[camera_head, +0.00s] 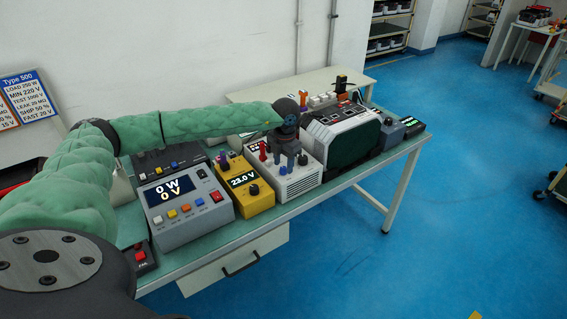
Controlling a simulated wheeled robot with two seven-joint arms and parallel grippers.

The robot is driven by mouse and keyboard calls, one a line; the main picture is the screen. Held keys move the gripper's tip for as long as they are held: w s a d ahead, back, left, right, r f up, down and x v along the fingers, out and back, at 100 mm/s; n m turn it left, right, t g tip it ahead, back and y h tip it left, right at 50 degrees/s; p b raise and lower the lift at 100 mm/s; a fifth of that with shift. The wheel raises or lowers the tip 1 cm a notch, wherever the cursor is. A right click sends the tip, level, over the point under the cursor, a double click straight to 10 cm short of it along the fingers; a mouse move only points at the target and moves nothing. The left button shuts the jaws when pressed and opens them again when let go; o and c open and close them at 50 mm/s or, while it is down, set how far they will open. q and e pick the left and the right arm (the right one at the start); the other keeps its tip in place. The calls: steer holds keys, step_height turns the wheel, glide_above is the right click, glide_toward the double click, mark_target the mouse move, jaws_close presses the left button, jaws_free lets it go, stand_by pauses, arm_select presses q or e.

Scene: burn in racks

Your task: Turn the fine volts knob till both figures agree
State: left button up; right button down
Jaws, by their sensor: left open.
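A yellow box (250,197) on the bench shows 23.0 V on its display (243,180) and has a black knob (254,189). To its left a grey console (188,208) shows 0 W and 0 V on its screen (168,191). A white vented unit (300,185) with small blue knobs stands to the right of the yellow box. My left gripper (287,160) points down over this unit's front and is open. Its fingertips are too small to tell whether they touch a knob. No label naming the fine volts knob is readable. My right gripper is out of view.
A large black-and-white unit (346,138) stands right of the white one, with smaller grey devices (391,133) beyond. A red-button box (141,258) sits at the near left bench edge. Wall cards (29,98) list values.

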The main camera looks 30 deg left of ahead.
arm_select(q)
steer(key=shift+f, duration=0.75)
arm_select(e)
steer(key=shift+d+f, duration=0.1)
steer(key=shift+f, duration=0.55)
arm_select(q)
jaws_close()
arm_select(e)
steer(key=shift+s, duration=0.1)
